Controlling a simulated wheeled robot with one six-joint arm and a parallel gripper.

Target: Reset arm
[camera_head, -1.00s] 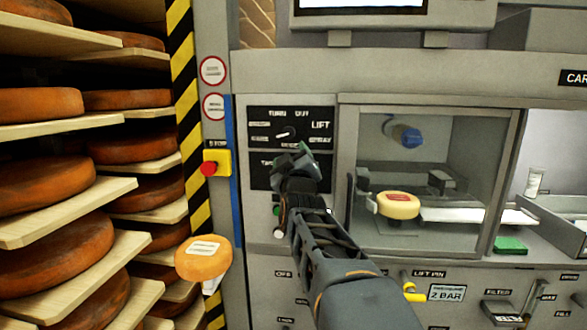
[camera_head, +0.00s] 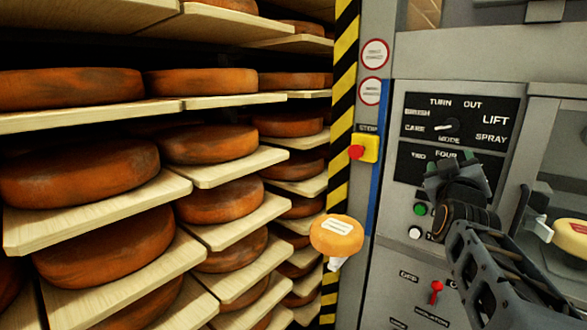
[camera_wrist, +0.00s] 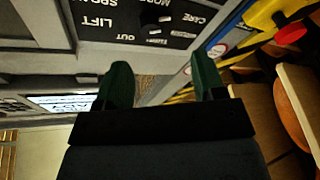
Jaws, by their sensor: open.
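My gripper (camera_head: 459,176) is raised in front of the machine's control panel at the right of the head view. In the wrist view its two green fingers (camera_wrist: 160,85) stand apart with nothing between them. The mode panel (camera_head: 456,124) with its rotary knob is just above and behind the gripper in the head view. My forearm runs from the gripper down to the lower right and hides part of the panel's lower area.
Shelves (camera_head: 95,228) with several orange-brown cheese wheels (camera_head: 80,168) fill the left. A labelled cheese-shaped piece (camera_head: 336,235) is by the striped post (camera_head: 341,120). A red stop button (camera_head: 356,152) is on that post's right. A pale cheese (camera_head: 572,238) shows at the right edge.

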